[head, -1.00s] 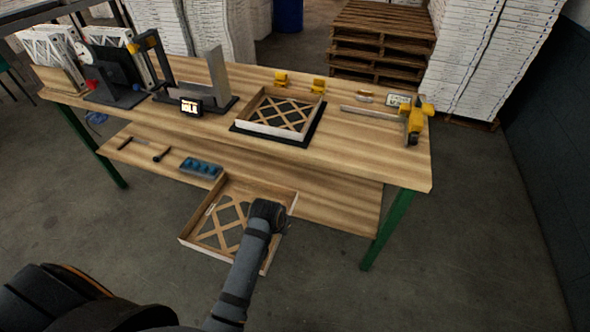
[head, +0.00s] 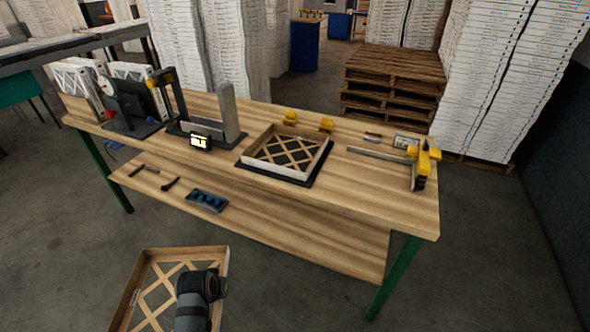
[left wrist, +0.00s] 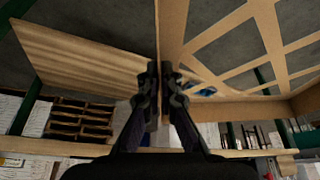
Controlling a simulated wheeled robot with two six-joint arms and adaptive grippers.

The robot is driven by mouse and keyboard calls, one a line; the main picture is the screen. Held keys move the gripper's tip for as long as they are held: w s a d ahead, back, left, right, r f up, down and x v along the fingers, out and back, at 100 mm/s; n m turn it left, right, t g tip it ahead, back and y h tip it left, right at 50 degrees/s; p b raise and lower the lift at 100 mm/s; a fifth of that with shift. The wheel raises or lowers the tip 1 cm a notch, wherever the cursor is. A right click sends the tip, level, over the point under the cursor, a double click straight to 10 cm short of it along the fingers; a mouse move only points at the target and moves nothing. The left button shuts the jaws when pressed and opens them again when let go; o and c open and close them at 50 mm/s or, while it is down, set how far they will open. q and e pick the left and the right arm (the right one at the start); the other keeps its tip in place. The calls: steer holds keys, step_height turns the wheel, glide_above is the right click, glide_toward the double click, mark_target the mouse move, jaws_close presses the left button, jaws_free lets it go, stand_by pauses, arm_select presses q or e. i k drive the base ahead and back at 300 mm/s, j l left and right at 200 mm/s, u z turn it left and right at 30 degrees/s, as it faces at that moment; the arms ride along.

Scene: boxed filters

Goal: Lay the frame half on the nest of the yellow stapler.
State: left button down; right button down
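A wooden frame half (head: 190,254) with crossed slats is held in the air in front of the bench, at the lower left of the head view. It also shows in the left wrist view (left wrist: 270,30). My left gripper (left wrist: 160,68) is shut on one side wall of it. In the head view my wrist hides part of the frame and the fingertips. A second, similar frame (head: 272,167) lies on a black nest (head: 321,166) on the bench. A yellow tool (head: 423,163), perhaps the stapler, stands at the bench's right end. My right gripper is not in view.
Small yellow blocks (head: 326,125) sit behind the nest. A grey upright plate (head: 229,112), a small lit display (head: 200,142) and a black stand (head: 130,102) fill the bench's left. The lower shelf (head: 290,235) holds a blue tray (head: 207,200) and is otherwise mostly clear.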

mark_target(371, 179)
steer(key=l+u, duration=0.15)
steer(key=l, duration=0.35)
steer(key=l+u, duration=0.15)
steer(key=l, duration=0.3)
steer(key=l+u, duration=0.1)
steer(key=l, duration=0.4)
steer(key=k+l+u, duration=0.15)
steer(key=l, duration=0.3)
steer(key=l+u, duration=0.15)
steer(key=l, duration=0.3)
steer(key=k+l+u, duration=0.15)
steer(key=l, duration=0.3)
steer(key=k+l+u, duration=0.1)
steer(key=l, duration=0.35)
